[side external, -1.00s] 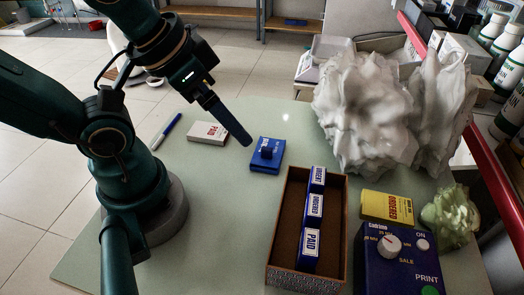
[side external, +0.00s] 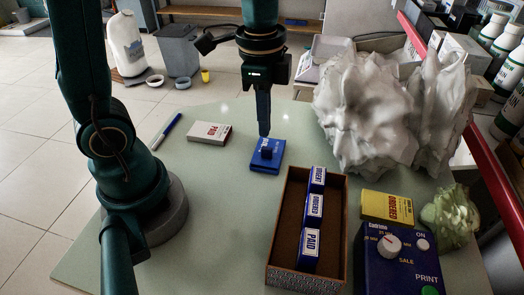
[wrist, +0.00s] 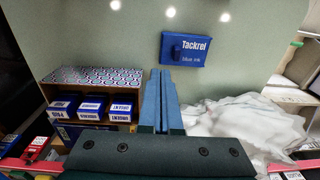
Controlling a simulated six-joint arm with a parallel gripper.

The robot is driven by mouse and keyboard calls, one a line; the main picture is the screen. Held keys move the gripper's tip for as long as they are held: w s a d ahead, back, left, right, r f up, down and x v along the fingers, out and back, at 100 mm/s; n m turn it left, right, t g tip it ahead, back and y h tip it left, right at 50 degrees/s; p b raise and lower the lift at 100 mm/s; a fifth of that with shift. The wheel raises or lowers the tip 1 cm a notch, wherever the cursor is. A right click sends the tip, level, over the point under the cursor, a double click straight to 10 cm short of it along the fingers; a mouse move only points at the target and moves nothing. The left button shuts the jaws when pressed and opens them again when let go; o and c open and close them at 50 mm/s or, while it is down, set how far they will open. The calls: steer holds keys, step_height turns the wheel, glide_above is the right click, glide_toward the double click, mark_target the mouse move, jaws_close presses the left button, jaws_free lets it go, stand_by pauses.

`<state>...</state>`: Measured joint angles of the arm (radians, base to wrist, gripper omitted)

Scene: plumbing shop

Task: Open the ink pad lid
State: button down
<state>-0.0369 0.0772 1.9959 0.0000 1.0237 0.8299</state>
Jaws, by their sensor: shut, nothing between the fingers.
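The blue ink pad (side external: 274,164) lies flat on the pale green table, its lid shut, with a small dark raised knob on top. It also shows in the wrist view (wrist: 200,55), with "Tackrel" and "blue ink" lettering. My gripper (side external: 264,133) is shut and empty, pointing down. In the side view its tip overlaps the pad's far edge. In the wrist view my fingertips (wrist: 161,72) are apart from the pad, to its lower left. I cannot tell the height of the tips above the table.
An open brown box (side external: 277,250) with several blue-and-white stamps stands near the front. A white-and-red box (side external: 209,132) and a blue pen (side external: 167,131) lie to the left. Crumpled white plastic (side external: 365,115) stands on the right. A yellow box (side external: 388,206) and a blue printer (side external: 398,262) are front right.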

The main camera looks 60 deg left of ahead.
mark_target(268, 141)
steer(key=shift+g, duration=0.3)
steer(key=shift+s+f, duration=0.15)
steer(key=shift+f, duration=4.95)
steer(key=shift+w+a, duration=2.4)
steer(key=shift+a, duration=0.1)
steer(key=shift+s+d, duration=0.1)
steer(key=shift+s, duration=0.1)
steer(key=shift+w+r, duration=0.15)
steer(key=shift+r, duration=1.65)
steer(key=shift+w+r, duration=0.1)
steer(key=shift+r, duration=1.7)
